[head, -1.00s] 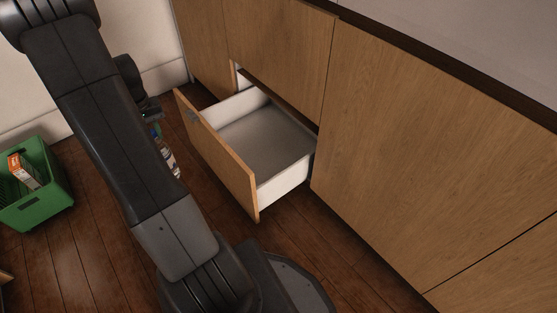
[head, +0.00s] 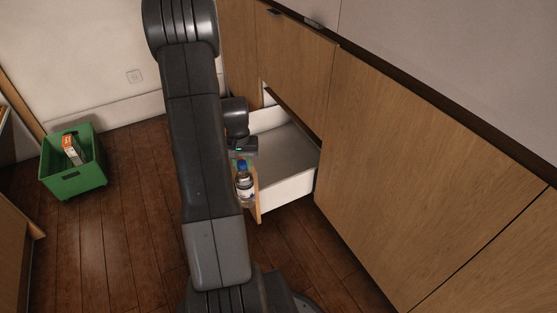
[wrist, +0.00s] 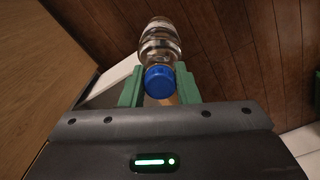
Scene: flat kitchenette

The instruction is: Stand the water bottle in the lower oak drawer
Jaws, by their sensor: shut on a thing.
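The water bottle (head: 244,184) is clear with a blue cap and a pale label, and hangs upright in the head view. My gripper (head: 243,160) is shut on it near the cap. In the wrist view the bottle (wrist: 160,42) is between the green fingers of my gripper (wrist: 158,88), cap towards the camera. The lower oak drawer (head: 290,186) is pulled open, with white walls and a grey floor; the part of it in view is empty. The bottle appears in front of the drawer's oak front, outside the drawer. My arm hides part of the drawer front.
A green crate (head: 88,178) with an orange-and-white carton (head: 72,150) stands on the wooden floor at left. Oak cabinet fronts (head: 400,170) and the counter rise at right. The floor between crate and drawer is clear.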

